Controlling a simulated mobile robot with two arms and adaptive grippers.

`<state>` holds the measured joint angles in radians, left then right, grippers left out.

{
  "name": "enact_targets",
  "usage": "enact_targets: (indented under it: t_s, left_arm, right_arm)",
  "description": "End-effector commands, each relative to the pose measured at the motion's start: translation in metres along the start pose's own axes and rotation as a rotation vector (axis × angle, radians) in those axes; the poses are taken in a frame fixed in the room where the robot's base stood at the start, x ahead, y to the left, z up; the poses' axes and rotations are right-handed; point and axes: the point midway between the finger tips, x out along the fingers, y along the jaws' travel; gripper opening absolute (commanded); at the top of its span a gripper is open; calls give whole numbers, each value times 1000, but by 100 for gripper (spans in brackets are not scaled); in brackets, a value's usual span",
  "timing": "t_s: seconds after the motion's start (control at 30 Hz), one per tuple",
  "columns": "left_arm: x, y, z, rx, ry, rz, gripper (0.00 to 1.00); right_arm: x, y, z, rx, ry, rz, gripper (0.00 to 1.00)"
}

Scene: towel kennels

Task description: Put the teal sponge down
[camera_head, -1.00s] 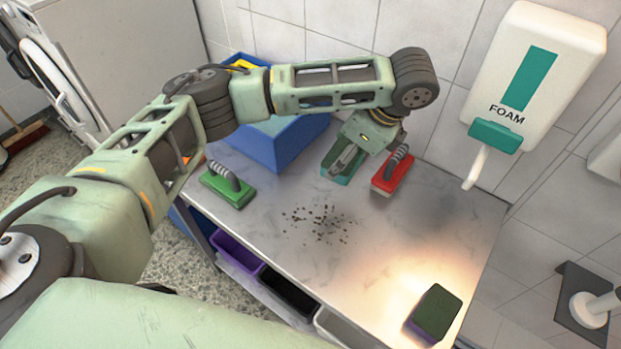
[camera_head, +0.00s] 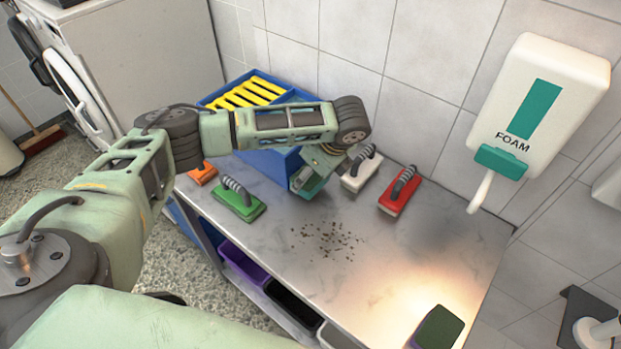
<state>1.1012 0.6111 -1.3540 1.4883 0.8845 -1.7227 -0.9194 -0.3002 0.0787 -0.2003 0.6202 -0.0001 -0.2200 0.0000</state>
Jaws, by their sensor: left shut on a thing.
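The teal sponge (camera_head: 308,186) is partly hidden by my left gripper (camera_head: 312,176), which is shut on it. Gripper and sponge are close in front of the blue crate (camera_head: 278,165), between the green brush and the white brush. I cannot tell whether the sponge touches the tabletop (camera_head: 300,215). My right gripper is not in view.
A green brush (camera_head: 240,203), a white brush (camera_head: 360,170), a red brush (camera_head: 400,191) and an orange item (camera_head: 202,173) stand along the table. Dark crumbs (camera_head: 328,240) lie mid-table. A dark green and purple sponge (camera_head: 438,328) lies at the front right. A foam dispenser (camera_head: 540,105) hangs at right.

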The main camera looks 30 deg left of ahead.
Motion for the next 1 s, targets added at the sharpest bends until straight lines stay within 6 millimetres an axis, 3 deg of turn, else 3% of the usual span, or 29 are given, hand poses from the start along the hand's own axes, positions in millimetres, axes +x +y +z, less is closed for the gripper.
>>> enact_targets:
  t_s: [0.2, 0.57, 0.6, 0.8, 1.0]
  left_arm:
    - [24, 1, -11, 0, 0, 2, 61]
    - [29, 1, -13, 0, 0, 2, 61]
    - [29, 1, -13, 0, 0, 1, 75]
    - [29, 1, -13, 0, 0, 1, 92]
    - [29, 1, -12, 0, 0, 1, 92]
  right_arm:
    - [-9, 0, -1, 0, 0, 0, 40]
    - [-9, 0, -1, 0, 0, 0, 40]
    - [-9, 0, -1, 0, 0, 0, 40]
    - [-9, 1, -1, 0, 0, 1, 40]
    - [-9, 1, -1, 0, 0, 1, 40]
